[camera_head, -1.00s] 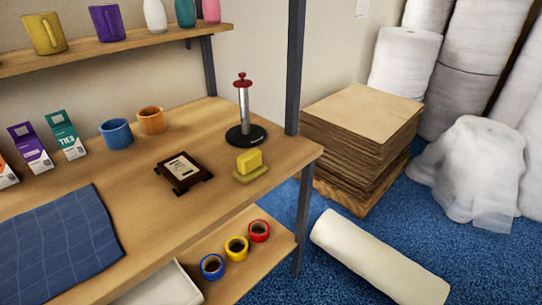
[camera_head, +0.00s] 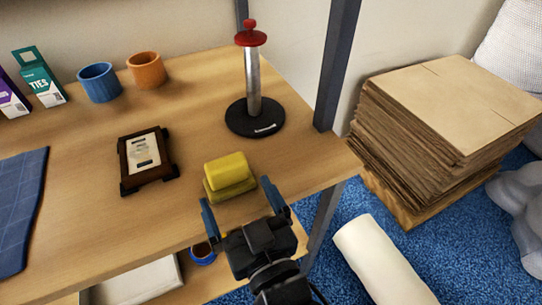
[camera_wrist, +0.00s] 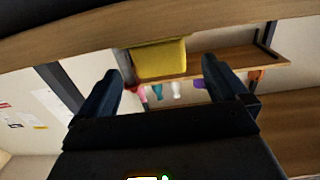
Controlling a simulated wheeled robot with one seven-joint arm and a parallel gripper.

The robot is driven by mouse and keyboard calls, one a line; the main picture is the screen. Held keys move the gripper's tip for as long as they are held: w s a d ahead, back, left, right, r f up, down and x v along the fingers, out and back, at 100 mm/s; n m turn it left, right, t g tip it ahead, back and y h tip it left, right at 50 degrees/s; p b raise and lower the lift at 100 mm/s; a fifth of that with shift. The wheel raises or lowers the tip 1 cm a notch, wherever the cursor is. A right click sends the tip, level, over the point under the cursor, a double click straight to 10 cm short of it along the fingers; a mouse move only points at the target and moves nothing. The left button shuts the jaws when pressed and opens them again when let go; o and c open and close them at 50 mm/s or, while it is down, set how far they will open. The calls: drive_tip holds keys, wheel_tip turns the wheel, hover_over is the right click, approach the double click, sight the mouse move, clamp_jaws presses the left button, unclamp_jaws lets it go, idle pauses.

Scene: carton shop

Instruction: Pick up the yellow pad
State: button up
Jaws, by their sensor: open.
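The yellow pad (camera_head: 228,171) sits on a flat olive-yellow base (camera_head: 236,190) on the wooden table, close to its front right edge. In the wrist view the yellow pad (camera_wrist: 160,60) shows beyond and between my fingers. My gripper (camera_head: 240,192) is open and empty, its two dark blue fingers apart just in front of the pad, at the table's edge. In the wrist view my gripper (camera_wrist: 165,85) is also open, with nothing between the fingers. I cannot tell whether a finger touches the base.
A dark framed plaque (camera_head: 146,160) lies left of the pad. A black-based post with a red knob (camera_head: 253,80) stands behind it. An upright shelf leg (camera_head: 338,65) rises at the right. Blue (camera_head: 99,83) and orange (camera_head: 146,70) cups stand at the back left.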

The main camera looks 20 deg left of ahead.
sight(224, 162)
drive_tip(key=shift+w+a+r, duration=0.2)
drive_tip(key=shift+w+a, duration=0.15)
drive_tip(key=shift+a, duration=0.05)
drive_tip(key=shift+x, duration=0.8)
drive_tip(key=shift+f+p+x, duration=0.2)
drive_tip(key=shift+p+x, duration=0.6)
drive_tip(key=shift+x, duration=2.15)
drive_tip(key=shift+w+d, duration=0.1)
drive_tip(key=c, duration=0.9)
drive_tip(key=shift+r, duration=0.1)
drive_tip(key=shift+c, duration=0.2)
drive_tip(key=shift+r, duration=0.25)
wheel_tip(224, 162, up, 3)
drive_tip(key=shift+r, duration=0.15)
drive_tip(key=d+r, duration=0.3)
drive_tip(key=d, duration=0.2)
drive_tip(key=s+d+r+b, duration=0.1)
drive_tip(key=d+r, duration=0.3)
drive_tip(key=d, duration=0.2)
drive_tip(key=shift+d, duration=0.35)
